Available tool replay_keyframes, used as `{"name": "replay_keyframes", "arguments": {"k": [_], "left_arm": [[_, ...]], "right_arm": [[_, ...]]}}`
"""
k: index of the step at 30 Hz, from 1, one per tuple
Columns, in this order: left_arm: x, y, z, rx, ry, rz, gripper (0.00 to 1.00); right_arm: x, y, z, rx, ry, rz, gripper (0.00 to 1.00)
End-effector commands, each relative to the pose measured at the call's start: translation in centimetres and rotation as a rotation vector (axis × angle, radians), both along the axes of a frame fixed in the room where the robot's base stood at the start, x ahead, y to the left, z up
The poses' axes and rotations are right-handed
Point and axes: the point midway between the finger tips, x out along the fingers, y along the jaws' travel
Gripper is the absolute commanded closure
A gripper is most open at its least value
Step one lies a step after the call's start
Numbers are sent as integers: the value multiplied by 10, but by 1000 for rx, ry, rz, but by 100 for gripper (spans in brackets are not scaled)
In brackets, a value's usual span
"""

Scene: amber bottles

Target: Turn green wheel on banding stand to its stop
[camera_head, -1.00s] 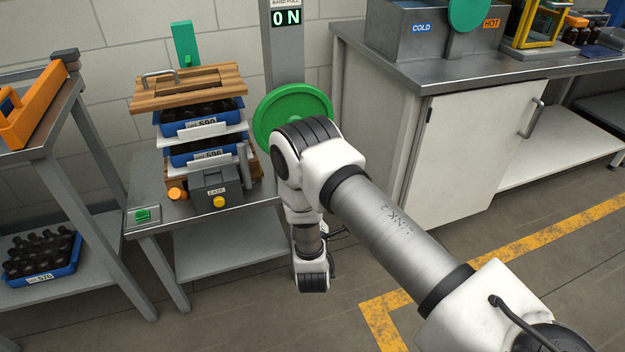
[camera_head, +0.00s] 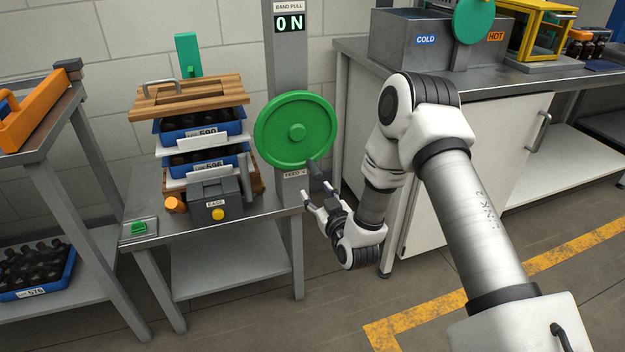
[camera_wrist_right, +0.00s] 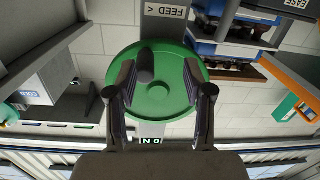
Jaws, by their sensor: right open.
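The green wheel (camera_head: 280,140) is mounted on the grey post of the banding stand (camera_head: 287,60), facing me. A dark handle (camera_head: 315,170) sticks out from its lower right rim. My right gripper (camera_head: 316,191) is open and empty, just below and in front of that handle. In the right wrist view, the wheel (camera_wrist_right: 172,98) appears upside down beyond the open fingers of the right gripper (camera_wrist_right: 158,72). The dark handle (camera_wrist_right: 146,66) lies between the fingers in that picture, closer to the left one; contact cannot be told. My left gripper is out of view.
The display (camera_head: 290,24) on the post reads 0 N. Stacked blue crates (camera_head: 205,137) under a wooden lid (camera_head: 190,97) stand left of the wheel. A grey box with a yellow button (camera_head: 217,213) sits below them. A white cabinet (camera_head: 480,165) stands to the right.

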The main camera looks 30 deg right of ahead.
Motion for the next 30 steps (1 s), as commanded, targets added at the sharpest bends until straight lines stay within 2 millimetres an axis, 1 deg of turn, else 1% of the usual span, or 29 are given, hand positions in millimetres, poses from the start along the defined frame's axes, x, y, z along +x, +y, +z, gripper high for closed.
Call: {"name": "replay_keyframes", "arguments": {"k": [1, 2, 3, 5, 8, 15, 18, 21, 26, 29, 30], "left_arm": [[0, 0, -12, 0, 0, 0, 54], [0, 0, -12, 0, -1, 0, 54], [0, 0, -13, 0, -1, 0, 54], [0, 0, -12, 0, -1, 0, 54], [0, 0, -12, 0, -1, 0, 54], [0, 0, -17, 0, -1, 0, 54], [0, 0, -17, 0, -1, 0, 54], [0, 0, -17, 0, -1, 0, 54], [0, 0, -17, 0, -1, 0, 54], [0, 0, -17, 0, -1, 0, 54], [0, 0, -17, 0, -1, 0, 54]], "right_arm": [[2, -13, 6, 15, -34, -29, 48], [3, -17, 12, 19, -48, -39, 48], [5, -19, 18, 20, -60, -44, 48], [10, -20, 23, 18, -68, -42, 48], [23, -23, 24, 16, -69, -43, 48], [67, -33, 23, 15, -67, -42, 48], [78, -35, 23, 15, -65, -43, 48], [82, -36, 23, 15, -65, -44, 48], [82, -36, 23, 15, -65, -44, 48], [81, -36, 23, 15, -65, -44, 80], [81, -36, 23, 15, -65, -44, 94]]}}
